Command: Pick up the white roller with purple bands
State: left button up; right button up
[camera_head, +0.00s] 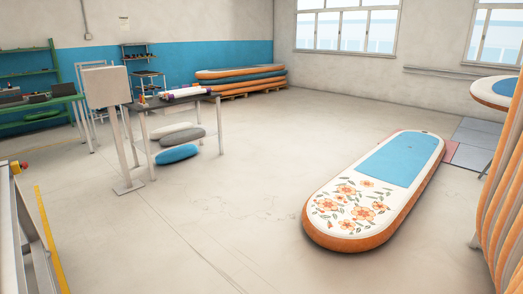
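The white roller with purple bands (186,92) appears to be the pale cylinder lying on the dark-topped table (155,104) at the left of the room, well away from me. It is small in the view, and its ends are hard to make out. Neither of my grippers shows in the head view.
A floral inflatable board (345,205) lies on the floor at the right. A grey panel on a post (106,88) stands at the table's left end. Rolled bags (177,153) lie under the table. Stacked boards (240,78) are at the back wall. The middle floor is clear.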

aim_at(187, 94)
jog(key=i+u, duration=0.15)
jog(key=i, duration=0.4)
jog(key=i+u, duration=0.15)
jog(key=i, duration=0.35)
jog(key=i+l+u, duration=0.15)
jog(key=i, duration=0.4)
jog(key=i+l+u, duration=0.1)
jog(key=i, duration=0.4)
jog(key=i+u, duration=0.1)
jog(key=i, duration=0.95)
jog(key=i+l+u, duration=0.1)
jog(key=i, duration=1.9)
jog(key=i+j+z, duration=0.15)
jog(key=i, duration=0.8)
jog(key=i+l+u, duration=0.25)
jog(key=u, duration=0.15)
jog(key=i+l+u, duration=0.2)
jog(key=u, duration=0.2)
jog(key=i+l+u, duration=0.1)
jog(key=l+u, duration=0.3)
jog(key=i+l+u, duration=0.15)
jog(key=l, duration=0.85)
jog(key=i+l+u, duration=0.15)
jog(key=l, duration=0.8)
jog(key=l+u, duration=0.15)
jog(key=l, duration=0.85)
jog(key=i, duration=0.05)
